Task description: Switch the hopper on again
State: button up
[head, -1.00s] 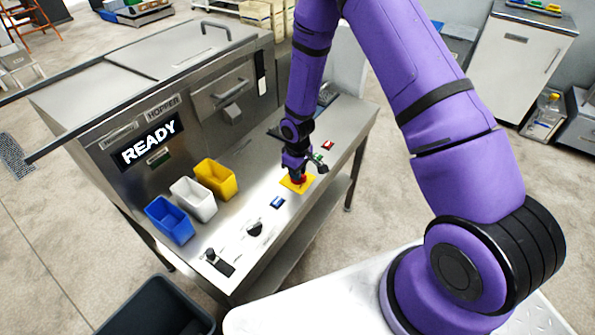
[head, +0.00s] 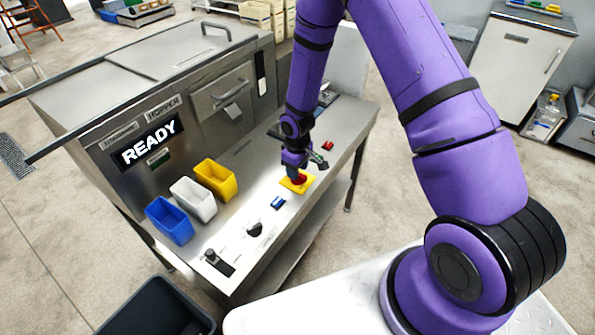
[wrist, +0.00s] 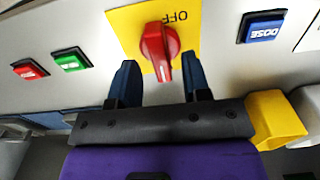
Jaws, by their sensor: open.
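The red rotary switch (head: 299,181) sits on a yellow plate (head: 286,185) on the machine's front ledge. In the wrist view the red knob (wrist: 158,45) has its handle nearly upright in the picture, its narrow end towards my gripper. The word OFF stands upside down on the yellow plate (wrist: 122,22), beside the knob's upper end. My gripper (wrist: 161,78) is open and empty, with one blue finger on each side below the handle, apart from it. In the head view my gripper (head: 296,170) hangs just over the switch. The display (head: 149,142) under the HOPPER label reads READY.
A blue DOSE button (wrist: 262,27) lies right of the switch in the wrist view; green (wrist: 70,61) and red (wrist: 30,69) buttons lie left. A black knob (head: 254,229) and a small lever (head: 212,257) are nearer on the ledge. Blue, white and yellow bins (head: 216,178) stand behind.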

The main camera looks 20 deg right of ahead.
notch_tip(320, 180, up, 9)
jog(key=shift+r, duration=0.2)
dwell(0.8)
jog(key=s+d+r+m+t, duration=0.1)
jog(key=s+d+r, duration=0.15)
jog(key=r, duration=0.55)
jog(key=s+d+r+m+t, duration=0.1)
jog(key=s+r, duration=0.2)
jog(key=r, duration=0.6)
jog(key=s+d+r+m, duration=0.1)
jog(key=s+r, duration=0.1)
jog(key=r, duration=0.6)
jog(key=s+d+r+m+t, duration=0.1)
jog(key=s+r+m, duration=0.1)
jog(key=s+r, duration=0.4)
jog(key=s+d+r+m+t, duration=0.1)
jog(key=s+r, duration=0.6)
jog(key=s, duration=0.9)
jog(key=shift+d+r+m+t, duration=0.2)
jog(key=shift+d+m+t, duration=0.15)
jog(key=shift+m+t, duration=0.2)
